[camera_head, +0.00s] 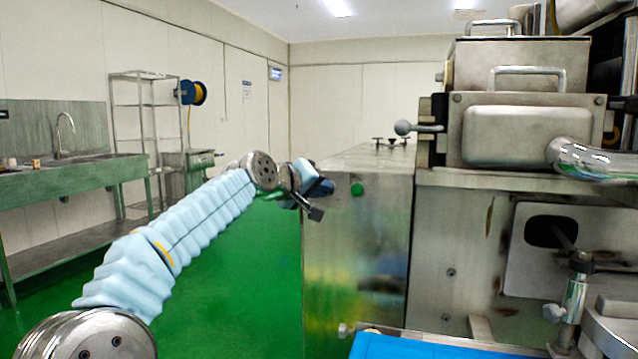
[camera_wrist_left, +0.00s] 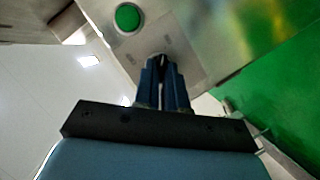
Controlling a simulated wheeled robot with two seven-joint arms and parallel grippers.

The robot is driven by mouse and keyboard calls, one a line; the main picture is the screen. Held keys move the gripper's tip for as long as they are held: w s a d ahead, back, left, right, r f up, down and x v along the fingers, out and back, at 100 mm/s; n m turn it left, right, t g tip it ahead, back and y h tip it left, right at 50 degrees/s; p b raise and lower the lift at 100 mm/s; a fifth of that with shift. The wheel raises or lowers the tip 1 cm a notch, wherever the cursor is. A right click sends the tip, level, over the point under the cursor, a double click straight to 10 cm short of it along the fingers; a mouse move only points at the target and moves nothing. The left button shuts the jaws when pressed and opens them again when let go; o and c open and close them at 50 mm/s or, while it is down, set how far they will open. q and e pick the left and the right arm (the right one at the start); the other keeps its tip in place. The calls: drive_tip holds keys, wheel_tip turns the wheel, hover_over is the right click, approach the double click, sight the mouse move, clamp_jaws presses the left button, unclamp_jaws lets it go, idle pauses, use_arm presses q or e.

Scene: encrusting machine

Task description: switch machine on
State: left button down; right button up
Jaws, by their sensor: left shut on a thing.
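The machine's grey metal cabinet (camera_head: 355,235) stands in the middle of the head view. A round green button (camera_head: 357,189) is on its upper left face; it also shows in the left wrist view (camera_wrist_left: 128,17). My left gripper (camera_head: 325,188) is at the cabinet's left edge, left of the green button. In the left wrist view its dark blue fingers (camera_wrist_left: 160,62) are close together at the panel, below and right of the button. They are shut on a small part of the panel, apparently a switch, mostly hidden by the fingertips. My right gripper is not in view.
The machine's metal housing (camera_head: 525,135) with handles fills the right side. A blue conveyor belt (camera_head: 420,347) is at the bottom. A sink bench (camera_head: 75,180) and a wire shelf (camera_head: 147,130) stand at the left. The green floor (camera_head: 245,280) beside the cabinet is clear.

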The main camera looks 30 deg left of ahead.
use_arm(q)
drive_tip(key=shift+d+m, duration=0.1)
drive_tip(key=shift+m, duration=0.3)
drive_tip(key=shift+y, duration=0.3)
drive_tip(key=shift+g, duration=0.3)
drive_tip(key=c, duration=1.2)
unclamp_jaws()
drive_tip(key=b+v, duration=0.2)
drive_tip(key=v, duration=1.1)
drive_tip(key=shift+s+b, duration=0.3)
drive_tip(key=shift+s, duration=0.05)
